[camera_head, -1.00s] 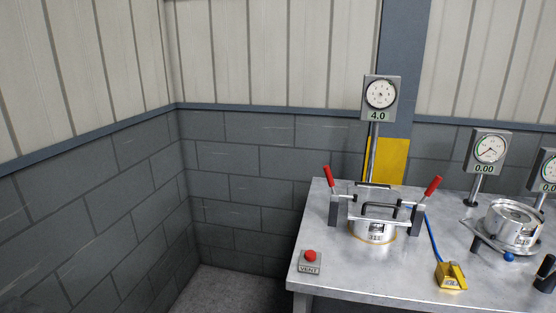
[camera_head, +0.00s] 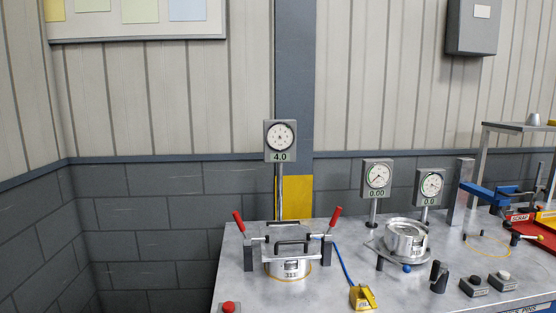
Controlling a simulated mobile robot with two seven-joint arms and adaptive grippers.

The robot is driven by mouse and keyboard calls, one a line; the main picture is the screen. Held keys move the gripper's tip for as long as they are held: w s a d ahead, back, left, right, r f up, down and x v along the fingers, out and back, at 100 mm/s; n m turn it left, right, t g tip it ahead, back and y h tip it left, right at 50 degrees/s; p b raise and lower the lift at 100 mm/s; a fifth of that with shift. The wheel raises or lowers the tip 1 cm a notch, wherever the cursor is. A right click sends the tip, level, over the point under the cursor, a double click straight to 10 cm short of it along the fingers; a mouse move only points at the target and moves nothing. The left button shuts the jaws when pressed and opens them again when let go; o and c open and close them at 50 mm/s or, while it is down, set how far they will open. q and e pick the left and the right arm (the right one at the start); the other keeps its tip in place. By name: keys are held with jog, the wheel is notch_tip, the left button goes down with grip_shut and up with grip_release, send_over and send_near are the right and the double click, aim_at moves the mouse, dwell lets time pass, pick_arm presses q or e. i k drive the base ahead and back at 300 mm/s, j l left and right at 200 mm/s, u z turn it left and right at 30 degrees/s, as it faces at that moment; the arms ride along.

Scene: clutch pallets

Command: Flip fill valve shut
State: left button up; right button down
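A small yellow valve block (camera_head: 362,297) with a dark label sits on the metal bench (camera_head: 335,262), near its front edge. The label is too small to read, and I cannot tell whether the valve is open or shut. A blue hose (camera_head: 343,262) runs from it back toward the clamped fixture. That fixture holds a round metal housing (camera_head: 289,268) under a crossbar, with two red-handled levers (camera_head: 238,219) raised. The gauge (camera_head: 280,139) on a post behind it reads 4.0. Neither of my grippers is in view.
A red button (camera_head: 229,307) is at the bench's front left. Right of the valve are a second metal housing (camera_head: 405,236), two gauges, the first (camera_head: 377,179) reading 0.00, a black knob (camera_head: 438,277) and two button boxes (camera_head: 473,287). A blue clamp (camera_head: 490,190) stands farther right.

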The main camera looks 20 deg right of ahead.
aim_at(363, 290)
jog(key=z, duration=1.25)
